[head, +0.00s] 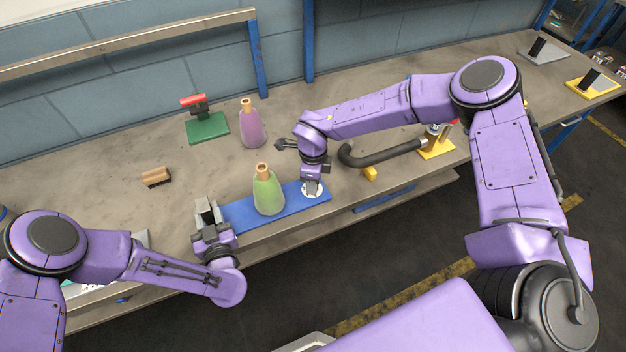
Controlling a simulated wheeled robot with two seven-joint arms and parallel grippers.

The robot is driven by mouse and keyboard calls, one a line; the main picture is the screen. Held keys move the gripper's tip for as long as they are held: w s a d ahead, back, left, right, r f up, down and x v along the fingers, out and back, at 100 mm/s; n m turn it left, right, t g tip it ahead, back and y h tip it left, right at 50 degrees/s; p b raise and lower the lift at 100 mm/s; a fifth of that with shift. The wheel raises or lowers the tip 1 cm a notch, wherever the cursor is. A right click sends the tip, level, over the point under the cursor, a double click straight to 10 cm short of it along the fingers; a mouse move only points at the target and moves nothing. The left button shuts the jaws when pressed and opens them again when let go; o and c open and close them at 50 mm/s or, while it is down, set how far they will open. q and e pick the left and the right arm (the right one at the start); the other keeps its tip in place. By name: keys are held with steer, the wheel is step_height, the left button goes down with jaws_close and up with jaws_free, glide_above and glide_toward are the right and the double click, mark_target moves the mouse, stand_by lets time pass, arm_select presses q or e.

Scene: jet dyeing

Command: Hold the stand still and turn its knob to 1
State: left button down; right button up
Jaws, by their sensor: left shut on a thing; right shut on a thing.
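The stand is a long blue board (240,215) lying near the table's front edge, with a round white dial (314,192) at its right end. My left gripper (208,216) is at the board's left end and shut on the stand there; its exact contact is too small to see. My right gripper (312,182) points down over the white dial and is shut on the knob, which it mostly hides. The dial's numbers and the knob's setting cannot be read. A green flask (268,194) with a tan top stands upright on or right against the board, between my grippers.
A purple flask (252,128), a green-based stand with a red top (207,127) and a wooden brush (156,177) are behind the board. A black curved pipe (385,155) and a yellow-based fixture (437,148) are to the right. The table between brush and board is clear.

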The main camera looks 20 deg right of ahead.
stand_by(0.4)
steer(key=o, duration=1.1)
steer(key=shift+c, duration=0.2)
steer(key=shift+r, duration=0.1)
step_height(320, 180, up, 12)
arm_select(q)
steer(key=c, duration=0.7)
jaws_free()
